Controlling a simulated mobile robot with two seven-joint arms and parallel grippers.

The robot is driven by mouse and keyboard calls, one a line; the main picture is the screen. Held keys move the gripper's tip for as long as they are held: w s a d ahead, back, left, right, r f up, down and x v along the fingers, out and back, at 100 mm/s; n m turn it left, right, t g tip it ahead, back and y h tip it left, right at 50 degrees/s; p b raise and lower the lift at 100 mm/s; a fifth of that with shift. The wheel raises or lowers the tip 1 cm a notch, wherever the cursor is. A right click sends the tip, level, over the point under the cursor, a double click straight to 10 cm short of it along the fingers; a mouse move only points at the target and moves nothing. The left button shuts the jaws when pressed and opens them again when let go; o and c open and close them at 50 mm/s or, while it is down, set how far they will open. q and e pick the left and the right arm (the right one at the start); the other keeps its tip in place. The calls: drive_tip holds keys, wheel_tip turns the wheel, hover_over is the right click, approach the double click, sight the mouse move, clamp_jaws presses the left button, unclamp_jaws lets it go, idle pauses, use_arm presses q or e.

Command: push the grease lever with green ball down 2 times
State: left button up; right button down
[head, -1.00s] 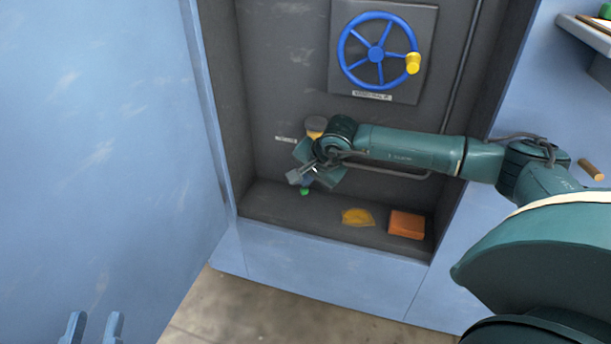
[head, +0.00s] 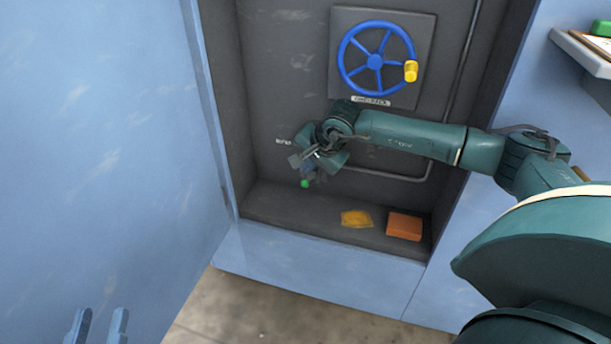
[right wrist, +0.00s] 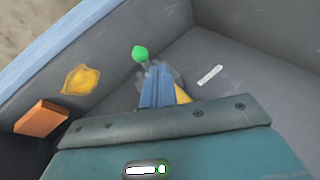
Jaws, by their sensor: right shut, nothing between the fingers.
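The green ball (head: 305,184) of the grease lever shows just below my right gripper (head: 299,161), in the recess of the press. Most of the lever is hidden behind the gripper and wrist. In the right wrist view the green ball (right wrist: 140,53) is just beyond the tips of my right gripper's fingers (right wrist: 157,80), which are together and empty. I cannot tell whether they touch the lever. A yellow part (right wrist: 182,95) shows partly behind the fingers. My left gripper (head: 98,325) is at the lower left, its two fingers apart.
A blue handwheel (head: 375,62) with a yellow knob is on the back wall above my right arm. A yellow patch or rag (head: 356,219) and an orange block (head: 404,227) lie on the recess floor. A blue panel (head: 100,150) stands at left. A pipe runs along the back wall.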

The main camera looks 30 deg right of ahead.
sight(310, 179)
drive_tip(key=shift+r, duration=0.1)
drive_tip(key=r+p, duration=0.1)
drive_tip(key=d+r+p, duration=0.1)
drive_tip(key=r, duration=0.1)
drive_tip(key=w+r+p, duration=0.1)
drive_tip(key=shift+w+d+r, duration=0.1)
drive_tip(key=shift+d+r, duration=0.1)
drive_tip(key=shift+r, duration=0.15)
idle(2.6)
